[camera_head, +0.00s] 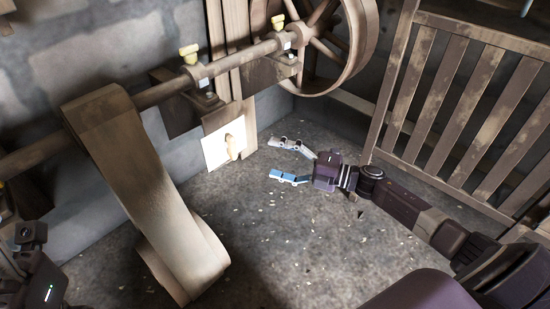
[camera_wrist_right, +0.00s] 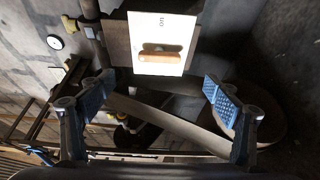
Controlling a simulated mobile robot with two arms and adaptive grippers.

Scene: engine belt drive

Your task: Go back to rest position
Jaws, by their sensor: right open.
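My right gripper (camera_head: 284,160) reaches in from the right in the head view. Its two blue-padded fingers are spread apart with nothing between them. A white panel (camera_head: 211,150) with a tan wooden handle (camera_head: 232,147) is on the wall side, left of the fingertips and apart from them. In the right wrist view, the open fingers (camera_wrist_right: 160,88) frame the lower side of the panel (camera_wrist_right: 145,25); the handle (camera_wrist_right: 160,54) lies sideways on it, below small lettering. Dark parts of my left arm show at the lower left; its gripper fingers are out of view.
A wide belt (camera_head: 150,180) hangs from a horizontal shaft (camera_head: 240,57) with yellow-topped bearings. A large spoked wheel (camera_head: 345,45) is at the shaft's far end. A slatted wooden barrier (camera_head: 455,95) stands at right. The speckled floor (camera_head: 290,235) between belt and right arm is clear.

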